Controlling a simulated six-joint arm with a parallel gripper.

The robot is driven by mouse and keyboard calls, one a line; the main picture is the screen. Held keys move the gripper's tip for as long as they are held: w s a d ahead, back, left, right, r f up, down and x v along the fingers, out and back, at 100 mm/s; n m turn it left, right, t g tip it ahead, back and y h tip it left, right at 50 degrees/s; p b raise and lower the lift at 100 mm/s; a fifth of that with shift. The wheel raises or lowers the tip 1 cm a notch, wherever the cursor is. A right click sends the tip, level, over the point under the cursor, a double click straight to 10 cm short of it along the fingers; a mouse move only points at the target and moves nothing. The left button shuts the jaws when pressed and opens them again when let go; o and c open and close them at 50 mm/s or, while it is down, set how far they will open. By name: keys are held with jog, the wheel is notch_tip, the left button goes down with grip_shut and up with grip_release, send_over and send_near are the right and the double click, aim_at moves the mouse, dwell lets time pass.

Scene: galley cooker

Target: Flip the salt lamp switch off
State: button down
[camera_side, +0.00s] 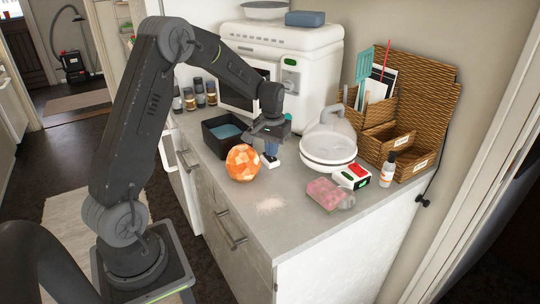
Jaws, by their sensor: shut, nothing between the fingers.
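The salt lamp (243,163) is an orange, faceted ball on the counter and looks lit. A small white and dark piece (272,162) lies on the counter just right of the lamp; it may be its switch, but it is too small to tell which way it is set. My gripper (271,151) points down right above this piece, its fingers shut with nothing between them. I cannot tell whether the fingertips touch the piece. The gripper partly hides what is behind it.
A black bin (222,133) stands behind the lamp. A white cooker (310,50) stands at the back. To the right are a white domed dish (328,147), a white box with red and green (352,177), a pink sponge (325,193) and wicker baskets (380,143). The front counter is mostly clear.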

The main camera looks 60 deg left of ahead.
jog(key=shift+r, duration=3)
jog(key=shift+d+r, duration=0.15)
jog(key=s+d+r+m+t, duration=0.2)
jog(key=s+d+r, duration=0.3)
jog(key=s+d, duration=0.25)
jog(key=s+d+r+m+t, duration=0.2)
jog(key=s+d+r, duration=0.4)
jog(key=d, duration=0.2)
jog(key=s+d+f+m+t, duration=0.1)
jog(key=s+d, duration=0.3)
jog(key=s, duration=0.4)
jog(key=shift+s+d+m+t, duration=0.3)
jog(key=shift+s+d+m, duration=0.1)
jog(key=shift+m, duration=0.1)
